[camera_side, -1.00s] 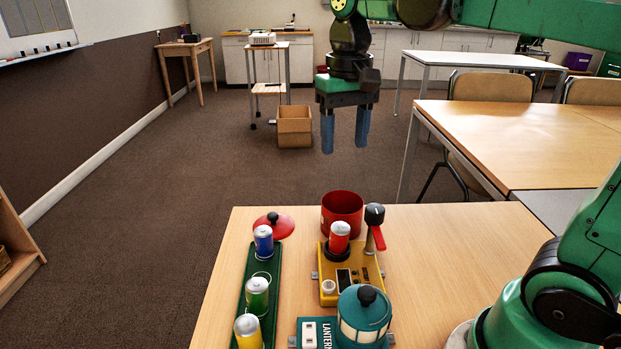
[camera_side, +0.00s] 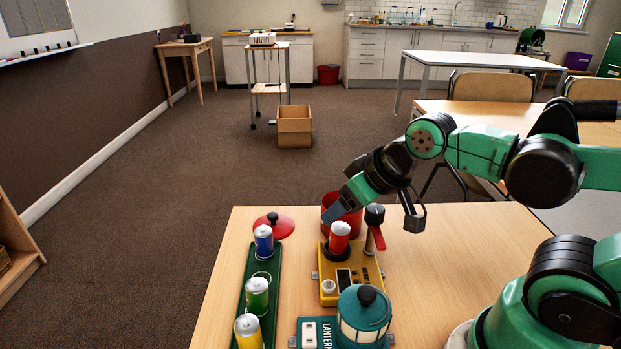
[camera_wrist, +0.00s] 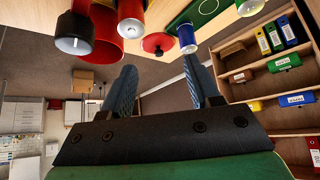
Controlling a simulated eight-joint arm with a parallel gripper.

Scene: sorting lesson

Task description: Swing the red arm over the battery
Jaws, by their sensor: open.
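The red arm (camera_side: 378,238) hangs from a post with a black knob (camera_side: 374,214) on the yellow tester (camera_side: 351,276). It points away from the red battery (camera_side: 339,232), to its right, and is not over it. The battery stands upright in a black holder on the tester. My gripper (camera_side: 338,212) is open and empty, tilted, just behind and above the battery, in front of the red bin. In the wrist view my gripper (camera_wrist: 160,88) shows both fingers apart, with the knob (camera_wrist: 74,30) and battery (camera_wrist: 131,28) above them.
The red bin (camera_side: 331,200) stands behind the tester. A green tray (camera_side: 245,296) at left holds blue, green and yellow batteries, with a red lid (camera_side: 280,230) behind it. A teal lantern (camera_side: 363,318) is in front. The right of the table is clear.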

